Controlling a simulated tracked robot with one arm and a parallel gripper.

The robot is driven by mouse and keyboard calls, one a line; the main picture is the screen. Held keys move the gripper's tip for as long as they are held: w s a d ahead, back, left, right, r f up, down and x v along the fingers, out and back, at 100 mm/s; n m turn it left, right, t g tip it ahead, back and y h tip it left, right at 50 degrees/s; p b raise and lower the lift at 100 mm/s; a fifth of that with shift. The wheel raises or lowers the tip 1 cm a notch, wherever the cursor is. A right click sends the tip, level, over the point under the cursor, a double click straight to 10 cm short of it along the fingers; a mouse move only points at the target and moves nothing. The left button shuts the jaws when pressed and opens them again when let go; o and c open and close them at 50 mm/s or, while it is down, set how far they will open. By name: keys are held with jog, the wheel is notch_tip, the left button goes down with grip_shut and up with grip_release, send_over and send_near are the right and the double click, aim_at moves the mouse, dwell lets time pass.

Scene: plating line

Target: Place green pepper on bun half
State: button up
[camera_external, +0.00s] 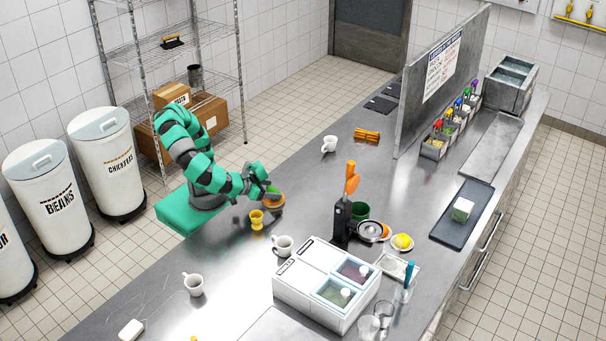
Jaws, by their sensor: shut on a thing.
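My gripper (269,190) is at the near-left side of the steel counter, low over a small round orange-brown thing (276,201) that looks like the bun half. The gripper is shut on a small green piece (273,189), which looks like the green pepper. The fingers partly hide it. The green piece is at or just above the top of the orange-brown thing; I cannot tell whether they touch.
The counter beyond my gripper (300,175) is clear.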

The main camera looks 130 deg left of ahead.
jog(key=o, duration=0.9)
jog(key=shift+o, duration=0.2)
jog(key=shift+d+r+p, duration=0.15)
jog(key=shift+r+p, duration=0.05)
jog(key=shift+p, duration=0.1)
jog(key=p+v, duration=0.1)
jog(key=v, duration=1)
jog(key=shift+d+p, duration=0.35)
jog(key=shift+p, duration=0.05)
jog(key=shift+s, duration=0.1)
